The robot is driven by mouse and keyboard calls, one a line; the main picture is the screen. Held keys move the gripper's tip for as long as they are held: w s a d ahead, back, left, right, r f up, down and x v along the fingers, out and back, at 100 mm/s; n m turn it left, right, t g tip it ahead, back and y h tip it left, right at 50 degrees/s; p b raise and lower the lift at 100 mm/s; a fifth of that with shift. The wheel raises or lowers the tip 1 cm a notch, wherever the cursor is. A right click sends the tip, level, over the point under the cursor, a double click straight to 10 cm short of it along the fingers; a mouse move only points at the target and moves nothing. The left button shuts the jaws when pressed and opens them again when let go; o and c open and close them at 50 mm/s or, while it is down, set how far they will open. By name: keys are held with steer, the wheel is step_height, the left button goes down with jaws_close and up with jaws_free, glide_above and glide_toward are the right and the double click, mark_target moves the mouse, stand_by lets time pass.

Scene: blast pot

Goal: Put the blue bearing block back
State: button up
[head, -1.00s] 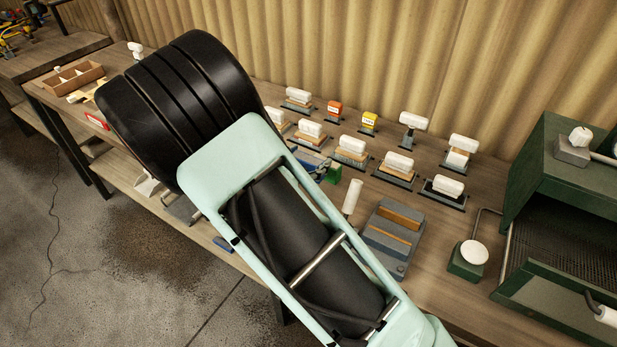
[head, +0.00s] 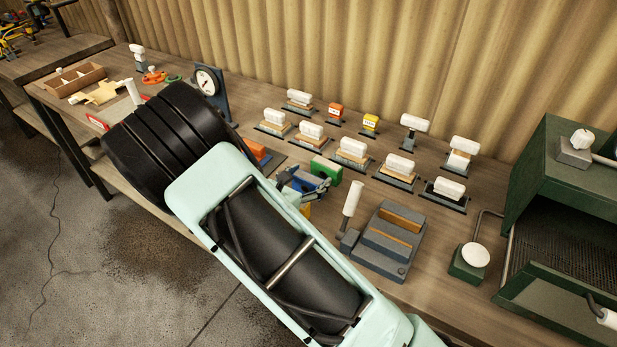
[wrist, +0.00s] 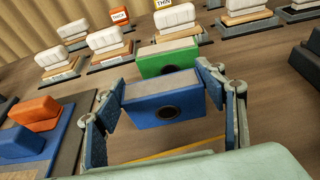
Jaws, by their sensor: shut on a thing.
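The blue bearing block (wrist: 165,97), with a grey top and a dark round hole facing me, is between the fingers of my gripper (wrist: 158,92) in the wrist view. The fingers are shut on its two sides. Whether its base touches the table is unclear. A green block (wrist: 167,59) stands just behind it; it also shows in the head view (head: 326,169). In the head view my arm partly hides my gripper (head: 299,184) and the blue block.
Several white-topped blocks (head: 353,149) on dark plates stand in rows behind. A grey stepped fixture (head: 385,242) with a white handle (head: 352,198) stands to the right. A dial gauge (head: 207,82) stands at back left. A green cabinet (head: 560,190) bounds the right end.

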steer(key=o, duration=1.7)
steer(key=shift+r, duration=0.1)
steer(key=shift+s+a+r, duration=0.1)
steer(key=shift+s+a, duration=0.1)
steer(key=v, duration=1.1)
steer(key=shift+s+a+r, duration=0.1)
steer(key=shift+s, duration=0.15)
